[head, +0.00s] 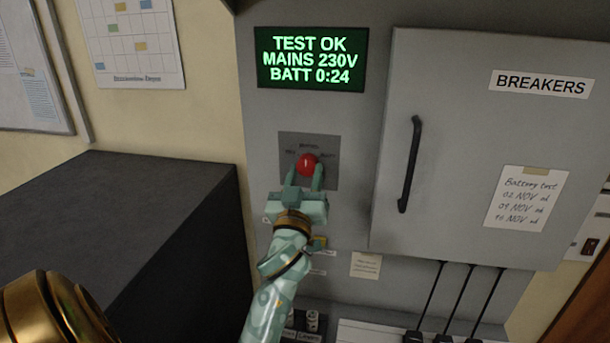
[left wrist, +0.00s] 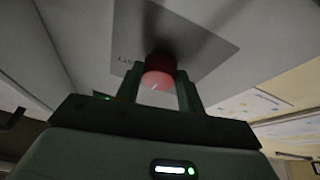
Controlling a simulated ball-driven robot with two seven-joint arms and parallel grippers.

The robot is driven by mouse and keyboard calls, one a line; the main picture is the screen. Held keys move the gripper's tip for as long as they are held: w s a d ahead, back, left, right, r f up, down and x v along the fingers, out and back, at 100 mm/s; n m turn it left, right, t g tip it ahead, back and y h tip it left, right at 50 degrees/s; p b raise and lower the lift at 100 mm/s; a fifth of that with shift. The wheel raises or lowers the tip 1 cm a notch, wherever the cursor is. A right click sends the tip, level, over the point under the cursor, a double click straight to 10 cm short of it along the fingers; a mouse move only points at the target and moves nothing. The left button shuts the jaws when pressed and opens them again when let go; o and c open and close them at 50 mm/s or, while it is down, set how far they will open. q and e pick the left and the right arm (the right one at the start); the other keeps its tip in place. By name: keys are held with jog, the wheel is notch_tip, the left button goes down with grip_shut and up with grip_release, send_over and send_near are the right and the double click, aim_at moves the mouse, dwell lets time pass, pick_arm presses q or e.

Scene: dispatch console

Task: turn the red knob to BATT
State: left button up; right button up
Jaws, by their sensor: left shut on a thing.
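The red knob (head: 307,164) sits on a dark grey plate (head: 329,145) on the front of the grey cabinet, below the green display. Small markings are printed around the knob, too small to read surely. My left gripper (head: 305,179) comes up from below and is shut on the red knob, one finger on each side. In the left wrist view the knob (left wrist: 159,72) shows between the two fingertips (left wrist: 160,84). The knob's pointer is not clear, so I cannot tell its setting. My right gripper is not in view.
The display (head: 311,60) reads TEST OK, MAINS 230V, BATT 0:24. The closed BREAKERS door (head: 460,130) with a black handle (head: 410,165) is to the right of the knob. A dark box-like unit (head: 120,220) stands at the left. Black cables hang below the door.

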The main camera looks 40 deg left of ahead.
pick_arm(q)
jog(key=m+h+p, duration=0.1)
jog(key=m+t+p, duration=0.1)
jog(key=m, duration=0.1)
jog(key=shift+s+a+r+m+h, duration=0.1)
jog(key=shift+a+r+m+h, duration=0.1)
jog(key=shift+m+h, duration=0.15)
jog(key=m+h+p, duration=0.1)
jog(key=m+p, duration=0.1)
jog(key=m, duration=0.1)
jog(key=m+h+p, duration=0.2)
jog(key=m+p, duration=0.1)
jog(key=m+h+p, duration=0.1)
jog(key=m+p, duration=0.2)
jog(key=shift+s+a+r+m+h, duration=0.15)
jog(key=shift+a+r+m+h, duration=0.1)
jog(key=shift+h, duration=0.1)
jog(key=shift+f+m+h+p, duration=0.1)
jog(key=shift+m+h+p, duration=0.5)
jog(key=shift+m+p, duration=0.7)
jog(key=o, duration=1)
jog(key=shift+a+f, duration=0.1)
jog(key=b+v, duration=0.5)
jog(key=v, duration=1.1)
jog(key=shift+s+r, duration=0.25)
